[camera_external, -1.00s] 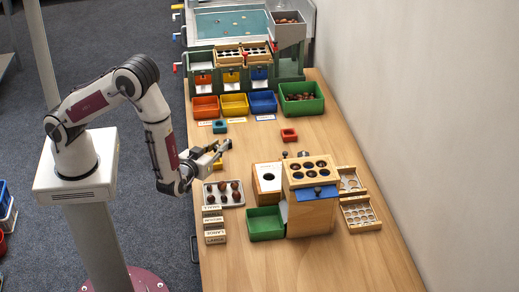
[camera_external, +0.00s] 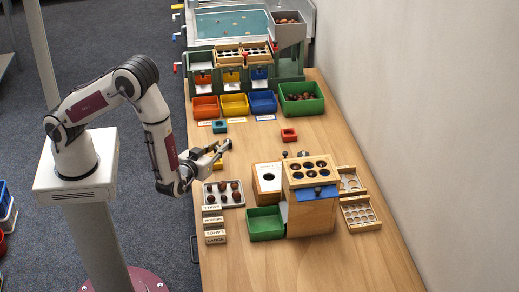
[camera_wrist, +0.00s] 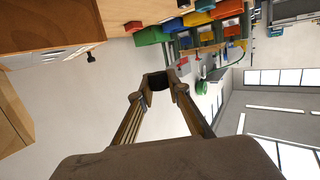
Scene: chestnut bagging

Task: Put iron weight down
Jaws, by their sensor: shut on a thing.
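My gripper (camera_external: 224,148) is above the left part of the wooden table, beyond the light tray of brown round pieces (camera_external: 240,203). In the wrist view my gripper (camera_wrist: 160,82) points away from the camera, its fingertips close together on a small dark block. This dark block (camera_wrist: 158,79) appears to be the iron weight; its full shape is partly hidden by the fingertips. In the external view it is too small to make out clearly.
A wooden box with holes (camera_external: 312,172), a green bin (camera_external: 265,224) and labelled blocks (camera_external: 215,238) stand nearby. A red block (camera_external: 289,135) and a teal block (camera_external: 219,126) lie farther back. Colored bins (camera_external: 234,104) line the back. The front of the table is clear.

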